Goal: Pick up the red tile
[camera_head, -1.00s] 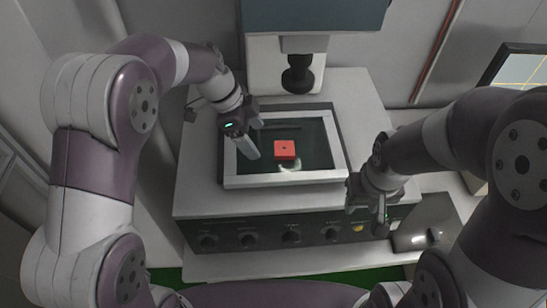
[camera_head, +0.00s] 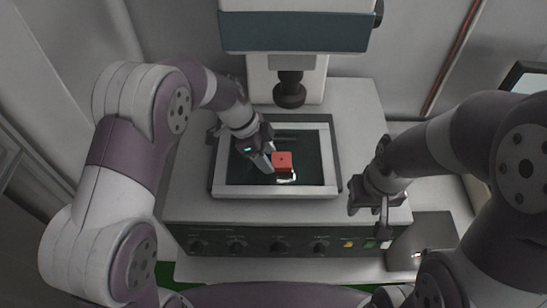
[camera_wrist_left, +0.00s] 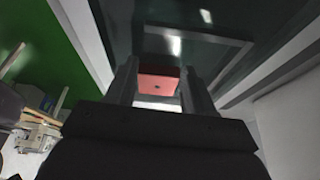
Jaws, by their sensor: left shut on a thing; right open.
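The red tile (camera_head: 283,160) is a small red block with a dark dot on its top. It is at the dark recessed bed of the framed tray (camera_head: 217,170) on the test machine. My left gripper (camera_head: 268,163) is shut on it from the left. In the left wrist view the red tile (camera_wrist_left: 158,84) sits between the two fingers of my left gripper (camera_wrist_left: 158,88). I cannot tell whether the tile is clear of the bed. My right gripper (camera_head: 370,205) is open and empty, near the machine's front right corner, apart from the tile.
The machine's dark press head (camera_head: 290,92) hangs behind the tray. Its front panel (camera_head: 265,243) carries several knobs and lit buttons. A grey box (camera_head: 428,235) stands at the right. The machine's top right of the tray (camera_head: 362,130) is clear.

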